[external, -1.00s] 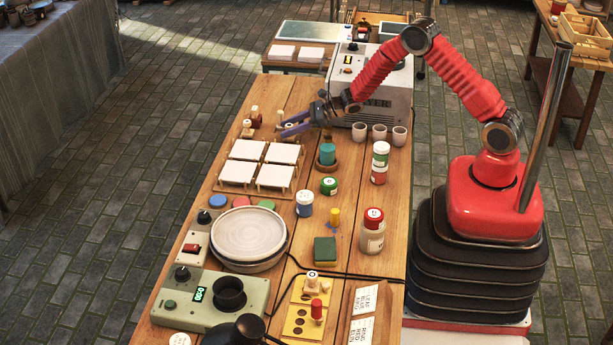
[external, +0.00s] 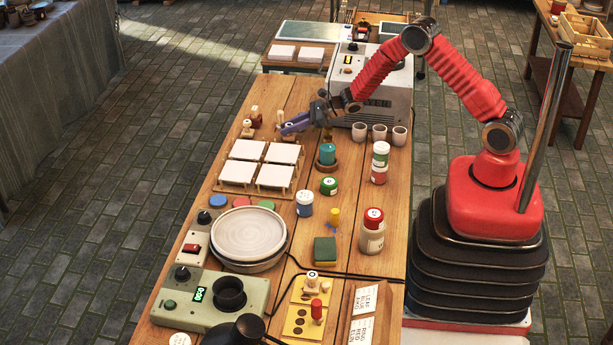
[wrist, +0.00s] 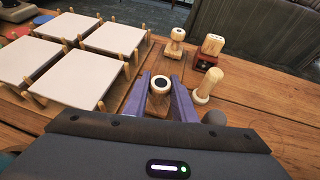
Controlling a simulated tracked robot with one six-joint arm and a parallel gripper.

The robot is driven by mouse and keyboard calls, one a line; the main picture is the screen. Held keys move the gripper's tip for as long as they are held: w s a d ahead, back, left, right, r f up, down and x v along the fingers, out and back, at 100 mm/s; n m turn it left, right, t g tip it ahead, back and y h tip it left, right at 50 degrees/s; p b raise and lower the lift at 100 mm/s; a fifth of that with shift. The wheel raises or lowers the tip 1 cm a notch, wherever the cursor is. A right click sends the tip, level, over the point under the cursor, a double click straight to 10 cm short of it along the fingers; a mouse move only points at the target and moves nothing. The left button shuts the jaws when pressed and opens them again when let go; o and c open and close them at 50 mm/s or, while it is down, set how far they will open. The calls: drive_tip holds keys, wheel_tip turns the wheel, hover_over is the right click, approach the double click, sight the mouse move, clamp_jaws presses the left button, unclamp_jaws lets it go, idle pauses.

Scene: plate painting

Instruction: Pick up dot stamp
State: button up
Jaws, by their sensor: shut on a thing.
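My gripper (external: 289,127) is low over the far end of the wooden table, with its purple fingers closed in. In the wrist view my gripper (wrist: 160,92) has one finger on each side of a pale wooden stamp with a dark dot on its round top, the dot stamp (wrist: 160,83). The fingers are shut on this stamp, which looks upright. Its lower part is partly hidden by the fingers. I cannot tell whether its base is clear of the table.
Other stamps stand close by: a wooden one (wrist: 175,42), a dark red one (wrist: 207,54) and a pale peg-shaped one (wrist: 207,86). White tiles on wooden racks (external: 243,150) are nearby. Small cups (external: 380,132) and a grey machine (external: 385,100) stand to the right.

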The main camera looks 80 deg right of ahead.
wheel_tip(320, 180, up, 10)
drive_tip(key=shift+f, duration=0.1)
idle(0.4)
idle(0.5)
